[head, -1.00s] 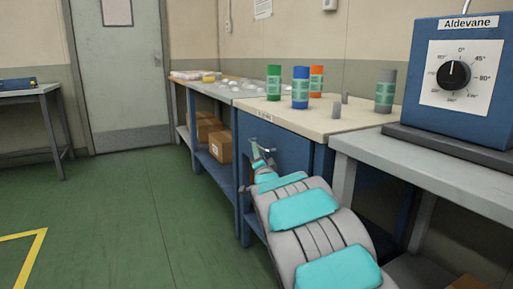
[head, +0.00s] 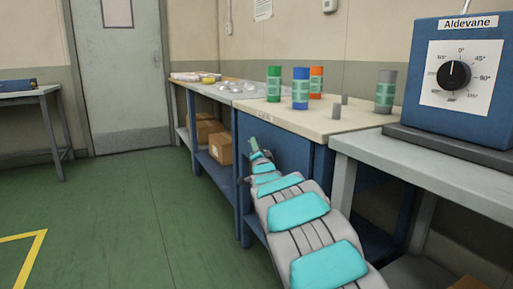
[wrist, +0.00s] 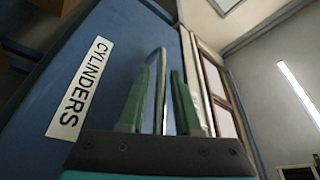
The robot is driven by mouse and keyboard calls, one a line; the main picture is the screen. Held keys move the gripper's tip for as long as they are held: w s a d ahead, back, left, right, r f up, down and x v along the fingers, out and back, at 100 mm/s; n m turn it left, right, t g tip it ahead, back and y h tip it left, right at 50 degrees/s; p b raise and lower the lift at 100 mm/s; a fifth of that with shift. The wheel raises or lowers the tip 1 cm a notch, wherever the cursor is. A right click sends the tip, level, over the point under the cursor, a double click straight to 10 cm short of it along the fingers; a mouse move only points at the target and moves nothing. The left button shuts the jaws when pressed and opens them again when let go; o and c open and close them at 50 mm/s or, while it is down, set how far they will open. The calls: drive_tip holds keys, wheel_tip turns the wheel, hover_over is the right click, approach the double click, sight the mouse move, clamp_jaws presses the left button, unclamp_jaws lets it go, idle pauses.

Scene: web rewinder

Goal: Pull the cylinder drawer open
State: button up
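The blue drawer front (wrist: 85,60) carries a white CYLINDERS label (wrist: 80,88) in the wrist view. A slim metal handle bar (wrist: 161,80) stands off it. My gripper (wrist: 161,78) is open, with one green finger on each side of the bar. The drawer appears shut.
Green (head: 273,84), blue (head: 301,88), orange (head: 316,80) and grey (head: 385,91) cylinders stand on the cream worktop (head: 300,119). A blue dial box (head: 465,110) sits on the right bench. Green floor (head: 130,210) at the left is clear.

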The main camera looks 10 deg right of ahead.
clamp_jaws()
idle(1.1)
